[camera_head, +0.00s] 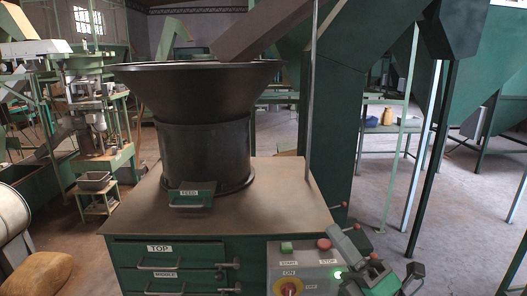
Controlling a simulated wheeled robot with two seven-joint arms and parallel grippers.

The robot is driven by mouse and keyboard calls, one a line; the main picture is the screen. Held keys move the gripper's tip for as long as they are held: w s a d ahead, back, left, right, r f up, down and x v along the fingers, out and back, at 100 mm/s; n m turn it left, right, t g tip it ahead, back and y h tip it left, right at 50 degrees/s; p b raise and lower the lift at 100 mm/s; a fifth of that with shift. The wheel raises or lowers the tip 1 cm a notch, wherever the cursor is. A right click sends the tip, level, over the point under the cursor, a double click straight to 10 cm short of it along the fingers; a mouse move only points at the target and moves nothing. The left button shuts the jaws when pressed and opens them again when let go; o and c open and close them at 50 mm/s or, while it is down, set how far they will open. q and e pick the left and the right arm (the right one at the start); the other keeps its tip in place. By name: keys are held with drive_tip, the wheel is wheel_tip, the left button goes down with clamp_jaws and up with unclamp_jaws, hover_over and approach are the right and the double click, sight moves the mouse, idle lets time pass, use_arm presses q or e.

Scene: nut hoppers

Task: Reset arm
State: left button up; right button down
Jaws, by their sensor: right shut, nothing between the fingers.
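My right gripper (368,262) shows at the bottom right, dark grey with green parts. It is shut and empty. It sits in front of the right end of the control panel (304,270), close to a lit green lamp; I cannot tell whether it touches the panel. My left gripper is not in view.
A green cabinet (225,228) with a brown top carries a large dark hopper (205,140) and a FEED handle (190,196). Drawers labelled TOP (160,249) and MIDDLE are on its front. Green posts stand behind. Open floor (440,190) lies to the right.

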drive_tip(key=d+f+m+g+h, duration=0.1)
drive_tip(key=d+f+m+h, duration=0.3)
drive_tip(key=f+m+h, duration=0.35)
drive_tip(key=s+d+f+m+g+h, duration=0.1)
drive_tip(key=d+f+m+h, duration=0.3)
drive_tip(key=f+m+h, duration=0.35)
drive_tip(key=d+f+m+g+h, duration=0.1)
drive_tip(key=d+f+m+h, duration=0.35)
drive_tip(key=f+m, duration=0.45)
drive_tip(key=s+a+f+m+g+y, duration=0.25)
drive_tip(key=s+f+m+g, duration=0.35)
drive_tip(key=s+f+g, duration=0.95)
drive_tip(key=s+f+t, duration=0.1)
drive_tip(key=s+f, duration=0.2)
drive_tip(key=f, duration=1.3)
drive_tip(key=s+f+t, duration=0.1)
drive_tip(key=s+f, duration=0.2)
drive_tip(key=f, duration=1.2)
drive_tip(key=s+d+f+g, duration=0.1)
drive_tip(key=s+d+f, duration=0.2)
drive_tip(key=s+f, duration=1.6)
drive_tip(key=shift+f, duration=0.75)
